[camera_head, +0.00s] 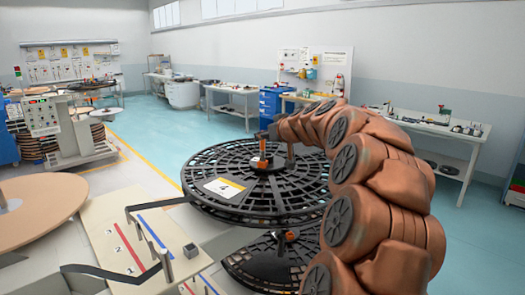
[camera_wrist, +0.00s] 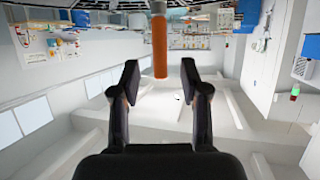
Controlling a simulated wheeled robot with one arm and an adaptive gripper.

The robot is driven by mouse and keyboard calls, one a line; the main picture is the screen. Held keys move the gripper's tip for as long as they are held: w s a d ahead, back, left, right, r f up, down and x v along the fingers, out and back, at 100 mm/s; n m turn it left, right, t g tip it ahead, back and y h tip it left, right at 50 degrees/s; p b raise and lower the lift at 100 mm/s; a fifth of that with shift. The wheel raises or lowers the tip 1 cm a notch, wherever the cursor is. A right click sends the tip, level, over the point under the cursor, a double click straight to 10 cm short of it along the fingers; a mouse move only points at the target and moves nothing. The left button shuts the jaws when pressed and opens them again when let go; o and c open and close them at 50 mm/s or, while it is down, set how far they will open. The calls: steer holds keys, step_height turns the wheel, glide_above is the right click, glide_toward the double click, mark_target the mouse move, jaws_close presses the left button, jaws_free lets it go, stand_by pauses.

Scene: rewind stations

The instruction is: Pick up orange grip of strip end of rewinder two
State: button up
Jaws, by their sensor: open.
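My gripper (camera_head: 275,136) is above the centre of the upper black reel (camera_head: 295,190) in the head view, partly hidden by my arm. In the wrist view its two dark fingers (camera_wrist: 160,80) stand apart with nothing clamped between them. An orange cylinder (camera_wrist: 160,42) shows ahead of the gap, roughly centred, its end near fingertip level. An orange upright part (camera_head: 262,162) stands at the reel's hub in the head view. I cannot tell whether it is the strip end's grip. Dark strips (camera_head: 118,270) cross a pale board (camera_head: 110,238) with red and blue lines.
A second black reel (camera_head: 262,262) lies below the first. A tan disc (camera_head: 40,205) is at the left. A control cabinet (camera_head: 42,116) and benches (camera_head: 230,100) stand farther back. Blue floor (camera_head: 165,140) is clear behind the reels.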

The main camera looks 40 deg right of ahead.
mark_target(262, 143)
steer(key=p+x, duration=0.1)
steer(key=x, duration=0.2)
steer(key=shift+w+f, duration=0.15)
steer(key=shift+f, duration=0.05)
jaws_close()
stand_by(0.6)
